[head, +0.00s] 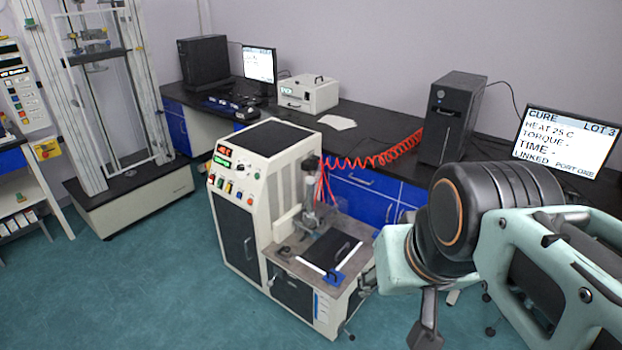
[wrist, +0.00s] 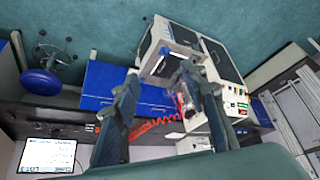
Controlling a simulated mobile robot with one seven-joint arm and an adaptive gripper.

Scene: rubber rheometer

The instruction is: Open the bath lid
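A dark flat lid-like panel with a bar handle (head: 329,249) lies closed on the low deck of the cream rheometer cabinet (head: 264,190). A small white box with a green display and a top handle (head: 308,93) stands on the back bench, its top shut. I cannot tell for certain which of these is the bath. My gripper (wrist: 162,85) is open and empty in the wrist view, its two dark fingers spread apart, with the rheometer beyond them. In the head view my arm is at the right, apart from both, and the gripper is mostly hidden.
A red coiled hose (head: 375,155) hangs between the rheometer and a black computer tower (head: 451,117). A monitor (head: 565,142) stands at the right. A tall test frame (head: 120,110) stands at the left. Green floor (head: 150,270) is clear in front.

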